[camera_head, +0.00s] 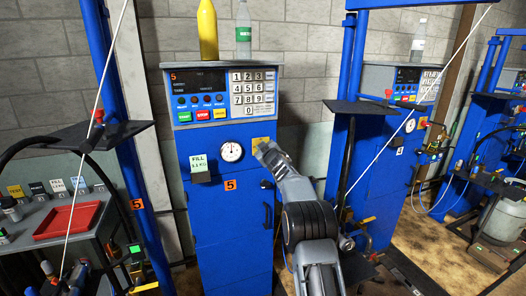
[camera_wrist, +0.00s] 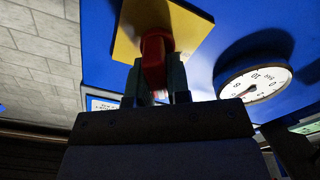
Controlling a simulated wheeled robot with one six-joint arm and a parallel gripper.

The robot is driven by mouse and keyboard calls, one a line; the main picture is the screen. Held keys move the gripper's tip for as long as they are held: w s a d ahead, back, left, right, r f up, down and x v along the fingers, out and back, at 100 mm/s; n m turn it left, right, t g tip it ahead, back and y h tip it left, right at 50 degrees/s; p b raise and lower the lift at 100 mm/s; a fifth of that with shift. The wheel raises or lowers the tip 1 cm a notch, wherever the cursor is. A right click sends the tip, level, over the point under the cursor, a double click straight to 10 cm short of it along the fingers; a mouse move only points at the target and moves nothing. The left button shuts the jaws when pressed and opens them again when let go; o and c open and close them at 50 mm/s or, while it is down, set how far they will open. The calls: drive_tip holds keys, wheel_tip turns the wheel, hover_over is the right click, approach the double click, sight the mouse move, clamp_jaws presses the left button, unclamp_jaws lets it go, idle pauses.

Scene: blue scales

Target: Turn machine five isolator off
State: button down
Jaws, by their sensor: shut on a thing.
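Machine five is a blue cabinet (camera_head: 216,245) with an orange 5 label on its front. Its isolator has a yellow plate (camera_head: 258,141), which also shows in the wrist view (camera_wrist: 190,27). A red isolator handle (camera_wrist: 153,47) stands out from the plate in the wrist view. My gripper (camera_wrist: 156,85) is shut on this handle, with one finger on each side. In the head view my gripper (camera_head: 264,150) hides the handle and part of the plate. The handle's exact angle is hard to tell.
A round dial gauge (camera_head: 231,152) and a FILL note (camera_head: 199,166) are left of the isolator. The keypad (camera_head: 254,92) is above; a yellow bottle (camera_head: 208,32) and a clear bottle (camera_head: 243,35) stand on top. Machine four (camera_head: 375,190) is at right.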

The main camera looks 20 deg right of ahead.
drive_tip(key=n, duration=0.2)
drive_tip(key=n+b, duration=0.2)
drive_tip(key=n, duration=0.1)
drive_tip(key=shift+a+f+n, duration=0.2)
drive_tip(key=shift+f+n, duration=0.1)
drive_tip(key=shift+f, duration=0.05)
drive_tip(key=n+b, duration=0.1)
drive_tip(key=n, duration=0.1)
drive_tip(key=n+b, duration=0.1)
drive_tip(key=n, duration=0.2)
drive_tip(key=shift+a+f, duration=0.1)
drive_tip(key=shift+f, duration=0.1)
drive_tip(key=shift+n, duration=0.4)
drive_tip(key=c, duration=1.1)
unclamp_jaws()
drive_tip(key=shift+b, duration=0.35)
drive_tip(key=shift+s+f+b, duration=0.15)
drive_tip(key=shift+s+b, duration=0.45)
drive_tip(key=s+b, duration=0.5)
drive_tip(key=s, duration=0.7)
drive_tip(key=shift+s, duration=0.35)
